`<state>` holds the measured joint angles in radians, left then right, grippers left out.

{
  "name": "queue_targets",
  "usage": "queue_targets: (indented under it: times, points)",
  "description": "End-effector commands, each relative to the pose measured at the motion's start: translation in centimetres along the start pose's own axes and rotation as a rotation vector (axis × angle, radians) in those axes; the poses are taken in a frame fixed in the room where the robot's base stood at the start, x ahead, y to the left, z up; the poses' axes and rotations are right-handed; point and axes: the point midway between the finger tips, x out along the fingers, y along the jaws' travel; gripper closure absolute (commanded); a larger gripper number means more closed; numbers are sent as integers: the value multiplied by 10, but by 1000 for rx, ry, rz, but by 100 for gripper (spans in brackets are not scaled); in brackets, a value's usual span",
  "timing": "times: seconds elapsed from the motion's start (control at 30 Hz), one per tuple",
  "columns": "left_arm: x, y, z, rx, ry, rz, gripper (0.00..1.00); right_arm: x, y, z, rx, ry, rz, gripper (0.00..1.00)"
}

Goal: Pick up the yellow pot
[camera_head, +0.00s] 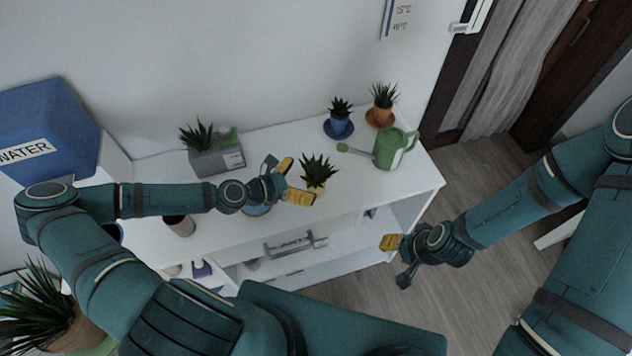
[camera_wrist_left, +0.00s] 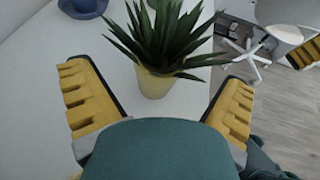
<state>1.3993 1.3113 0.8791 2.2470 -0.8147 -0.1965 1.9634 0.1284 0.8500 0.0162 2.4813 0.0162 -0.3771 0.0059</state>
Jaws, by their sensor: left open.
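The yellow pot (camera_head: 317,188) holds a spiky green plant and stands upright on the white desk top, near its front edge. In the left wrist view the pot (camera_wrist_left: 154,84) shows ahead, between the two spread yellow fingers, with gaps on both sides. The plant's leaves hide its upper rim. My left gripper (camera_head: 293,181) is open and empty, just left of the pot. Its fingers also show in the left wrist view (camera_wrist_left: 160,103). My right gripper (camera_head: 392,256) hangs off the desk's front right side, away from the pot; its finger opening is unclear.
A green watering can (camera_head: 391,148) stands right of the pot. Behind are plants in a blue pot (camera_head: 339,127) and an orange pot (camera_head: 381,115). A grey planter (camera_head: 217,158) stands back left. Bare desk top lies between it and the blue pot.

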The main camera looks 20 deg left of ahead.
Motion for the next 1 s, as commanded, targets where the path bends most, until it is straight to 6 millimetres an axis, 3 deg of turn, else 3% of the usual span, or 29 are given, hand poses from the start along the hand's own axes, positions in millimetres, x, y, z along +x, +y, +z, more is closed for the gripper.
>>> queue_targets:
  times: [0.3,0.67,0.9,1.0]
  points:
    - [39,-1,-4,1,1,-2,0,-2,0,0,0,0,0,53]
    - [47,-1,-5,0,1,-1,0,-2,-1,0,0,0,0,53]
    - [46,-1,-5,0,1,-1,80,-2,-1,0,0,0,0,53]
    - [46,-1,-5,0,1,-1,81,-2,-1,0,0,0,0,53]
